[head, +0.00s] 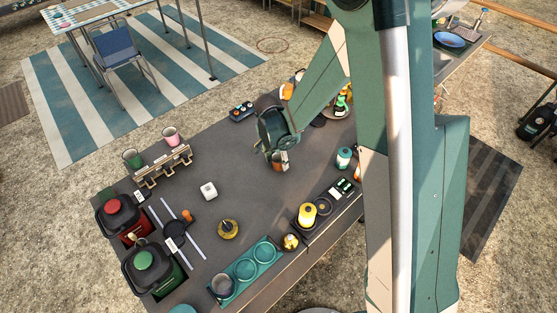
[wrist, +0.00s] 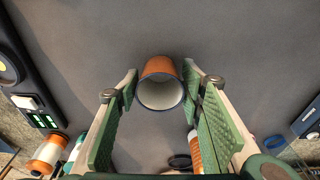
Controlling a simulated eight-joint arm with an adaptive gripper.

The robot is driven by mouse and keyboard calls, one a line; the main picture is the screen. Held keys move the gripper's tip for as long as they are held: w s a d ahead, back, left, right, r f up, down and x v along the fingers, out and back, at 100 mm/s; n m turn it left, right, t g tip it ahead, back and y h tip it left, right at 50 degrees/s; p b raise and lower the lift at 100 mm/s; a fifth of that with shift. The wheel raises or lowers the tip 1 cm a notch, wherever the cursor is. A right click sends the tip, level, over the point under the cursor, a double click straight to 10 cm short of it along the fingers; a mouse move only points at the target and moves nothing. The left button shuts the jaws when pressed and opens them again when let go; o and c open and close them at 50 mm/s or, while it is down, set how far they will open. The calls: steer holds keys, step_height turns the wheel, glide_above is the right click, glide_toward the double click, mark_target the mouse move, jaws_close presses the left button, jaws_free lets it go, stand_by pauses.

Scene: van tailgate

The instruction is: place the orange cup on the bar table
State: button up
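The orange cup (wrist: 160,94) is between my fingertips in the wrist view, its pale open mouth facing the camera. In the head view the cup (head: 278,161) shows small and partly covered below my wrist, over the middle of the dark grey counter (head: 240,180). My gripper (wrist: 161,88) has a green pad against each side of the cup and looks shut on it. Whether the cup's base touches the counter cannot be told. A table with a checked top (head: 92,12) stands at the upper left; I cannot tell which surface is the bar table.
A wooden rack (head: 163,168) is behind. A blue chair (head: 115,47) stands by the checked table.

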mark_target(275, 169)
steer(key=shift+o, duration=1)
steer(key=shift+r, duration=0.25)
step_height(275, 169, up, 12)
steer(key=s+a+p, duration=0.1)
steer(key=shift+s, duration=0.15)
stand_by(0.7)
steer(key=s+d+r+n+t+y, duration=0.1)
steer(key=s+d+r+n, duration=0.1)
steer(key=s+d+r, duration=0.4)
steer(key=s+d+r+n+t, duration=0.1)
steer(key=s+d+r+n, duration=0.15)
steer(key=d+r, duration=0.7)
steer(key=s+d+r+n+t, duration=0.2)
steer(key=s+d, duration=0.3)
steer(key=s, duration=0.2)
steer(key=s+d+r+n+t, duration=0.2)
steer(key=s+d, duration=0.3)
steer(key=s, duration=0.3)
steer(key=shift+d+r, duration=0.15)
steer(key=shift+r, duration=0.6)
